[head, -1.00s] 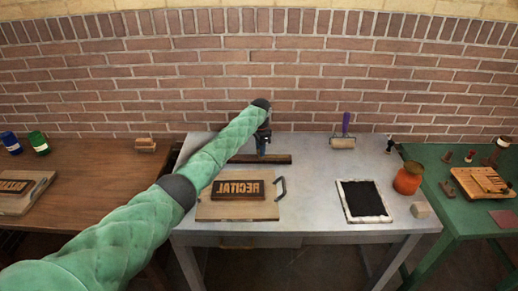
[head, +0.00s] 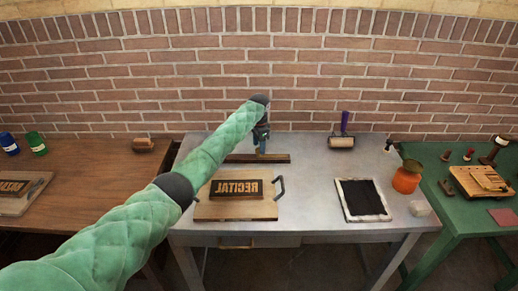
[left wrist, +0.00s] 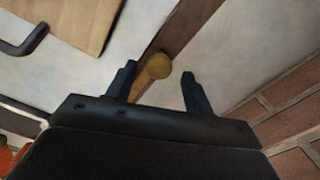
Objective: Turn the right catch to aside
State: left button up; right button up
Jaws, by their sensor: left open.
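My left gripper (head: 262,149) is at the back of the grey table, over the dark brown bar (head: 240,158) behind the wooden board (head: 265,208). In the left wrist view my left gripper (left wrist: 158,82) is open. A round brass-yellow knob (left wrist: 155,67), apparently the catch, shows between its fingertips at the bar (left wrist: 185,25), nearer the left finger in that picture. I cannot tell if a finger touches it. In the head view the knob is hidden. My right gripper is not in view.
A brick wall (head: 320,70) stands close behind the bar. On the same table are a roller (head: 342,141), a black inked slab (head: 362,198) and an orange jar (head: 407,178). The grey table between board and slab is clear.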

pick_arm(q)
notch_tip(320, 180, up, 5)
jog(key=shift+f+b, duration=0.15)
jog(key=shift+b, duration=0.7)
jog(key=shift+r, duration=0.8)
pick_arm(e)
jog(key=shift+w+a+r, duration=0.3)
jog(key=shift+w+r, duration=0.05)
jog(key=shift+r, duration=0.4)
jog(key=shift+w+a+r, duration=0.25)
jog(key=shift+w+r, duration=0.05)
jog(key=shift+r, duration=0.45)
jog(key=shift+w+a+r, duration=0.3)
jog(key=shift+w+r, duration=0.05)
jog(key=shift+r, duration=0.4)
